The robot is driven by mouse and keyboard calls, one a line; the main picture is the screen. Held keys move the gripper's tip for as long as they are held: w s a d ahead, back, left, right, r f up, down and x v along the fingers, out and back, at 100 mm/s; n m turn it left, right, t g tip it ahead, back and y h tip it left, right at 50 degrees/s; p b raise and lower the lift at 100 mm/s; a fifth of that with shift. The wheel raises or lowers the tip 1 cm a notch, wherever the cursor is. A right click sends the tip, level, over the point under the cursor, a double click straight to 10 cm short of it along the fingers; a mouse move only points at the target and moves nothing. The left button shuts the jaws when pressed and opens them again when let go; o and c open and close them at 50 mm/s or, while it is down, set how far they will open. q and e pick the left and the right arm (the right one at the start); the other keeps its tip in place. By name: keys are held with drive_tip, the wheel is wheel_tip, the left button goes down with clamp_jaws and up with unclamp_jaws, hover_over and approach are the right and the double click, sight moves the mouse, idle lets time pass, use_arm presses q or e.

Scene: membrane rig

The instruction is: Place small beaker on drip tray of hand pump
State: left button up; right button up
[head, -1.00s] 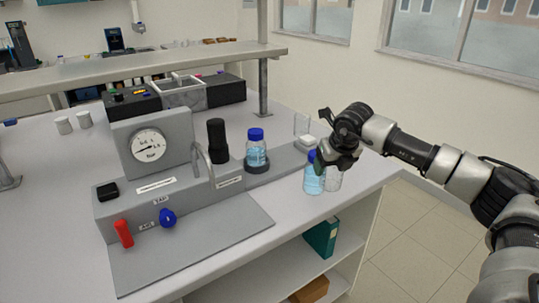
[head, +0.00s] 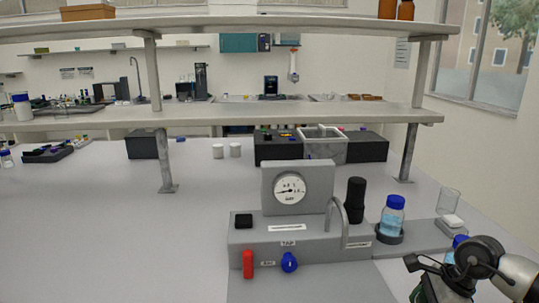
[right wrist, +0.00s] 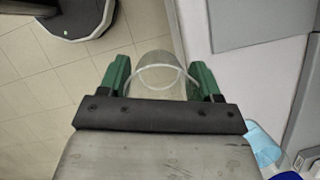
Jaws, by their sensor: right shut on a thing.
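In the right wrist view a clear glass beaker (right wrist: 158,72) sits between the green fingers of my right gripper (right wrist: 158,80), which is shut on it. In the head view my right gripper (head: 428,290) is at the lower right, cut off by the frame edge, and the beaker cannot be made out. The grey pump rig (head: 300,240) has a round gauge (head: 289,190), a curved spout (head: 339,220), and red and blue knobs. A flat grey plate (head: 320,288) before it looks like the drip tray and is bare where visible. My left gripper is not in view.
A blue-capped bottle (head: 392,217) stands in a black ring right of the spout. Another blue-capped bottle (head: 457,241) is partly behind my right arm. A clear vessel (head: 449,201) and white block stand behind. The bench (head: 120,240) left of the rig is clear.

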drive_tip(key=s+a+f+n+g+h, duration=0.1)
drive_tip(key=s+a+n, duration=0.4)
drive_tip(key=n, duration=0.5)
drive_tip(key=s+a+f+n+g+h, duration=0.2)
drive_tip(key=s+a+n+g+h, duration=0.2)
drive_tip(key=n, duration=0.7)
drive_tip(key=shift+s+a, duration=1.15)
drive_tip(key=shift+a, duration=0.45)
drive_tip(key=shift+f, duration=0.15)
